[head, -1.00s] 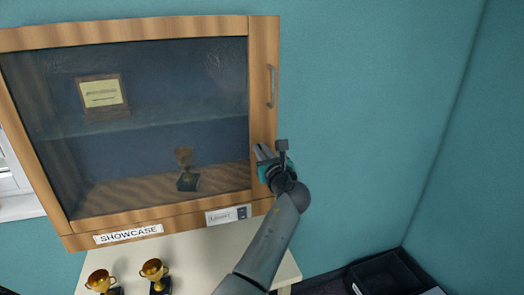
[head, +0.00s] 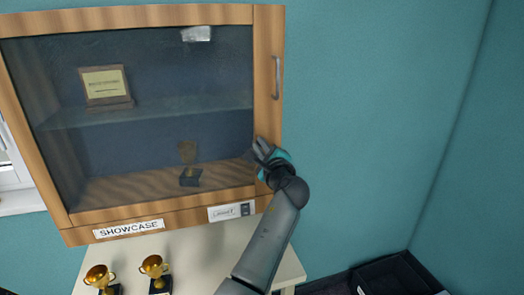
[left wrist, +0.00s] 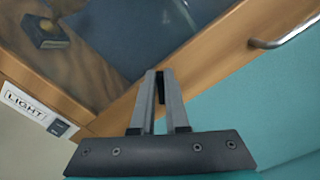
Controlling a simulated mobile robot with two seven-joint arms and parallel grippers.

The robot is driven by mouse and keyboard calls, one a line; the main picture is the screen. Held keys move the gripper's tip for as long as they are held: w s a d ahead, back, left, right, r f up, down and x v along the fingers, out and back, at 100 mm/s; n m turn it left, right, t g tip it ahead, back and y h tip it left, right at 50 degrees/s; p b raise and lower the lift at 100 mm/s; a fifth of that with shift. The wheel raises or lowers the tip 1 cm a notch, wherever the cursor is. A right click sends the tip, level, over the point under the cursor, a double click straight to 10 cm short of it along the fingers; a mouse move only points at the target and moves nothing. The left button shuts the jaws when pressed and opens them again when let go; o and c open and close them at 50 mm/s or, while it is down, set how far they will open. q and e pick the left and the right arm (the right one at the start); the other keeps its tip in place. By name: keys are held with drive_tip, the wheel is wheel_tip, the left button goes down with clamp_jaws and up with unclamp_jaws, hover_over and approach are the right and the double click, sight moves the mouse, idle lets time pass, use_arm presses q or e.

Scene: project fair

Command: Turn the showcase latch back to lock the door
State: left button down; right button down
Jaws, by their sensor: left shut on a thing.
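The showcase (head: 140,228) is a wooden wall cabinet with a glass door (head: 150,110), which looks closed. The door's metal handle (head: 277,78) is on its right-hand stile, and also shows in the left wrist view (left wrist: 290,32). My left gripper (head: 258,147) is at the stile below the handle, its fingers pointing at the wood. In the left wrist view the fingers (left wrist: 160,76) are shut on a small dark piece, the latch (left wrist: 161,88), mostly hidden between them. Its exact angle cannot be told. My right gripper is not in view.
A light switch with a label (head: 231,212) is on the cabinet's lower rail, left of my arm. Two gold trophies (head: 155,268) stand on the white table (head: 205,260) below. A dark bin (head: 390,275) is at lower right. The wall right of the cabinet is clear.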

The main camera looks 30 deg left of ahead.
use_arm(q)
drive_tip(key=shift+s+a+f+n+b, duration=0.1)
drive_tip(key=shift+f+n+b, duration=0.1)
drive_tip(key=shift+n+b, duration=0.8)
drive_tip(key=shift+d+f+n+b, duration=0.15)
drive_tip(key=shift+n+b, duration=0.4)
drive_tip(key=shift+n, duration=0.8)
drive_tip(key=shift+s+a+f+n+b, duration=0.15)
drive_tip(key=shift+f+n+b, duration=0.1)
drive_tip(key=shift+n+b, duration=0.75)
drive_tip(key=shift+w+n, duration=0.1)
drive_tip(key=shift+n, duration=0.25)
drive_tip(key=c, duration=0.9)
unclamp_jaws()
